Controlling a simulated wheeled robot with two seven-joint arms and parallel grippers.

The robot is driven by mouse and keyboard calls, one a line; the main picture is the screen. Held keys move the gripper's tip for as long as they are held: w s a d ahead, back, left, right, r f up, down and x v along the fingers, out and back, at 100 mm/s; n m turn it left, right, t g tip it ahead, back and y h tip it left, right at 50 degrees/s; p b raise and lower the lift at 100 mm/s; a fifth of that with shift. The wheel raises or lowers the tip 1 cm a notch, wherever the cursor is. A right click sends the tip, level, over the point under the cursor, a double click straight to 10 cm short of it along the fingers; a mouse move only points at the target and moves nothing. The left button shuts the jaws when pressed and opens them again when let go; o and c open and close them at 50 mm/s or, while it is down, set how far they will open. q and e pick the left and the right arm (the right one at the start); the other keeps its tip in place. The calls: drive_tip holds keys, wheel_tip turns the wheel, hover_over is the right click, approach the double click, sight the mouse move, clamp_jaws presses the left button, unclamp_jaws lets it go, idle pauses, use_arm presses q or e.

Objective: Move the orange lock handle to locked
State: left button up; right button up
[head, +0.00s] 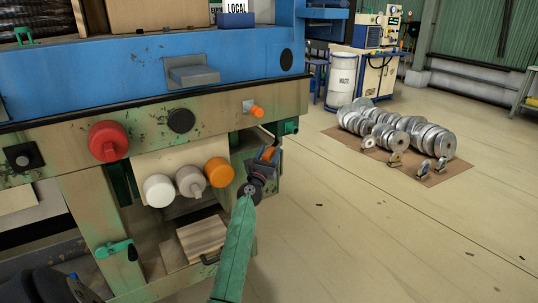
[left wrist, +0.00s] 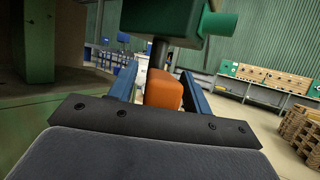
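The orange lock handle (head: 268,153) sits at the right end of the workbench in the head view. In the left wrist view the orange block of the handle (left wrist: 164,90) hangs on a dark rod below a green housing (left wrist: 165,15). My left gripper (head: 264,163) is at the handle. In the left wrist view its two blue fingers (left wrist: 163,88) stand apart on either side of the orange block, with a narrow gap seeming to show, so it looks open. Part of the handle is hidden by the gripper in the head view. My right gripper is not in view.
A red knob (head: 108,142), white knob (head: 158,190), grey knob (head: 190,181) and orange knob (head: 219,172) stick out of the bench front. An orange-tipped lever (head: 257,112) is above the handle. Metal coils (head: 435,143) lie on a floor mat.

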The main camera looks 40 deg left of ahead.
use_arm(q)
drive_tip(key=shift+s+d+f, duration=0.1)
drive_tip(key=shift+s+f, duration=0.2)
drive_tip(key=shift+s, duration=0.15)
drive_tip(key=v, duration=0.6)
drive_tip(key=shift+s+b, duration=0.35)
drive_tip(key=shift+b, duration=0.05)
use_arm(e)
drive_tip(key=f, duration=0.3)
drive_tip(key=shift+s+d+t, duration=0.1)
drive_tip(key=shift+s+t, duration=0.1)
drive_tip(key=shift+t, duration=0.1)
use_arm(q)
drive_tip(key=shift+d, duration=0.1)
